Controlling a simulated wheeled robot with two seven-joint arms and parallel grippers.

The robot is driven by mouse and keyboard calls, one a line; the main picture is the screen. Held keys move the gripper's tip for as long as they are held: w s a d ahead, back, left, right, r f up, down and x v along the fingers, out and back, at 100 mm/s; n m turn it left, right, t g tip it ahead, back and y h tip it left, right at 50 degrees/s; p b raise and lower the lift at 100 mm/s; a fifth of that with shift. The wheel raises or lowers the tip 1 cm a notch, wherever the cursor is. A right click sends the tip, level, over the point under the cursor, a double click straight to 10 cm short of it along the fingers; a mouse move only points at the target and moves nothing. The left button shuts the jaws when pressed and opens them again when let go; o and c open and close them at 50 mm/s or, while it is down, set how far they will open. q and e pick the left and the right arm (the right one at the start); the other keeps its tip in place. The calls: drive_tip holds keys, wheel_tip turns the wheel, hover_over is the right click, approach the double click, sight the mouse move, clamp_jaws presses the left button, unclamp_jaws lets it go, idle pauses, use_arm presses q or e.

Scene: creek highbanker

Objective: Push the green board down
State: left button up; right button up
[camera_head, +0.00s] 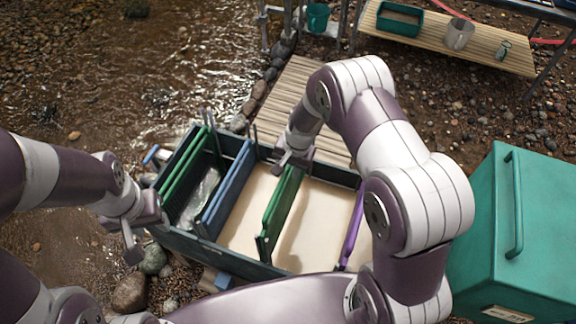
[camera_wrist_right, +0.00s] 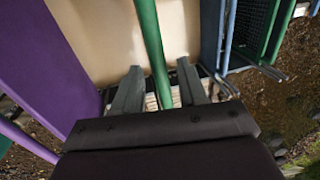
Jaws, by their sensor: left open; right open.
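The green board (camera_head: 280,212) stands on edge across the dark box (camera_head: 205,247), between blue boards on its left and a purple board (camera_head: 352,228) on its right. My right gripper (camera_head: 292,158) is at the far end of this green board. In the right wrist view the green board (camera_wrist_right: 150,45) runs between the two open fingers of my right gripper (camera_wrist_right: 160,82); I cannot tell whether they touch it. My left gripper (camera_head: 132,238) is open and empty, outside the box near its left front corner.
Other green boards (camera_head: 178,172) and a blue board (camera_head: 229,190) stand in the box's left part. Pale murky water (camera_head: 318,225) lies around the middle green board. A teal chest (camera_head: 515,230) stands at right. A slatted walkway (camera_head: 285,100) lies behind the box.

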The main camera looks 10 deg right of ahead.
sight(289, 191)
clamp_jaws()
wheel_tip(289, 191, down, 14)
drive_tip(key=b, duration=1.1)
drive_tip(key=shift+f, duration=0.2)
drive_tip(key=shift+r, duration=0.1)
